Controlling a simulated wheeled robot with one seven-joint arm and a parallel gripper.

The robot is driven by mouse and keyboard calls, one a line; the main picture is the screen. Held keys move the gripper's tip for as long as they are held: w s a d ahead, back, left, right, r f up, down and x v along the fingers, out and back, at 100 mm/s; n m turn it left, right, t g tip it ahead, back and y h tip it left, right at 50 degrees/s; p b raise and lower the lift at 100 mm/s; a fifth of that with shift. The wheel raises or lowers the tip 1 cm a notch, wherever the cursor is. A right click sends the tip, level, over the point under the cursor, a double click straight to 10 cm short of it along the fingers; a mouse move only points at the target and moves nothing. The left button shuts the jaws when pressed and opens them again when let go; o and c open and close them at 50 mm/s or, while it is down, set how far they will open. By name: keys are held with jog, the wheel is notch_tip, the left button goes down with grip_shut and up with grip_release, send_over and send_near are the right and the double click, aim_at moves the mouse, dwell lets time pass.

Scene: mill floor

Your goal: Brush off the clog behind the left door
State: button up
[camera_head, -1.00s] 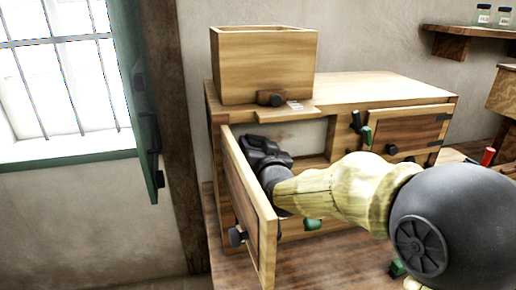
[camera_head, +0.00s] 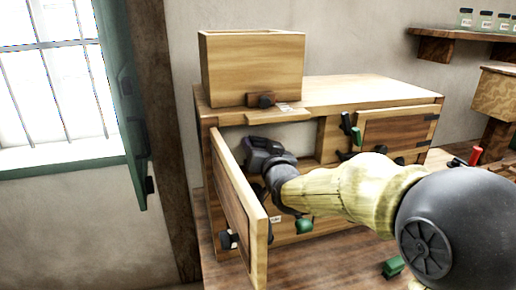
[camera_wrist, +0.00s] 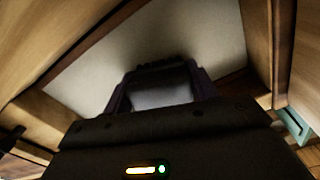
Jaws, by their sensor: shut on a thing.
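The left door (camera_head: 238,204) of the wooden cabinet (camera_head: 350,92) stands swung open toward me. My gripper (camera_head: 262,150) is inside the opening behind this door, with my forearm reaching in from the right. In the wrist view my gripper (camera_wrist: 158,72) faces a pale wall framed by wooden boards. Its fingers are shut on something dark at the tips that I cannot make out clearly. I cannot make out a clog in either view. The right door (camera_head: 395,130) is shut.
A wooden box (camera_head: 250,68) stands on the cabinet's left top. A green-handled latch (camera_head: 352,130) sits beside the right door. A green block (camera_head: 393,267) and a red-handled thing (camera_head: 475,156) lie on the bench. Jars (camera_head: 485,20) stand on a shelf. A green window shutter (camera_head: 120,105) is at left.

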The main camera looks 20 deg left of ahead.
aim_at(292, 136)
jog(key=shift+w+d, duration=0.1)
jog(key=shift+d, duration=0.05)
jog(key=shift+w+d+b, duration=0.2)
jog(key=shift+w+d, duration=0.25)
jog(key=shift+d, duration=0.3)
jog(key=shift+w+d+b, duration=0.15)
jog(key=shift+w+d, duration=0.3)
jog(key=shift+d, duration=0.3)
jog(key=shift+w+d, duration=0.45)
jog(key=shift+d, duration=0.25)
jog(key=shift+w+d, duration=0.4)
jog(key=shift+d, duration=0.25)
jog(key=shift+d, duration=0.1)
jog(key=shift+w+d+p, duration=0.35)
jog(key=shift+w+d, duration=0.1)
jog(key=shift+d, duration=0.3)
jog(key=shift+w+d+p, duration=0.3)
jog(key=shift+w+d, duration=0.1)
jog(key=shift+d, duration=0.3)
jog(key=shift+a, duration=0.15)
